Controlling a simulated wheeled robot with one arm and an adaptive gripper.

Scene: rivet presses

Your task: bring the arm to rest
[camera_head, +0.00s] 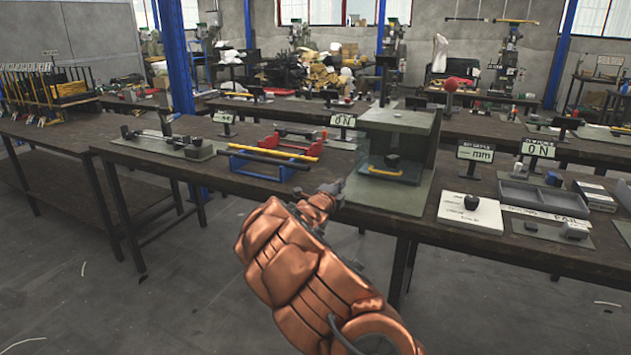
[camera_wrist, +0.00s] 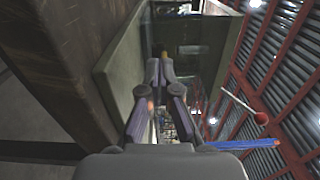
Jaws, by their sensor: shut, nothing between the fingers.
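My copper-coloured arm reaches forward from the bottom centre of the head view. My gripper (camera_head: 333,188) is at its far end, at the table's front edge, just left of the green press housing (camera_head: 400,122). In the wrist view my gripper (camera_wrist: 160,72) has its fingertips together with nothing between them. The wrist view is turned on its side; the green housing (camera_wrist: 120,65) and the brown table (camera_wrist: 65,60) show beside the fingers. I cannot tell whether the fingertips touch the housing or its base.
On the work table (camera_head: 130,150), a blue frame with a yellow bar (camera_head: 262,160) stands left of my gripper. A grey tray (camera_head: 540,197), small signs (camera_head: 475,153) and a white block (camera_head: 470,212) are on the right. The floor (camera_head: 160,290) in front is open.

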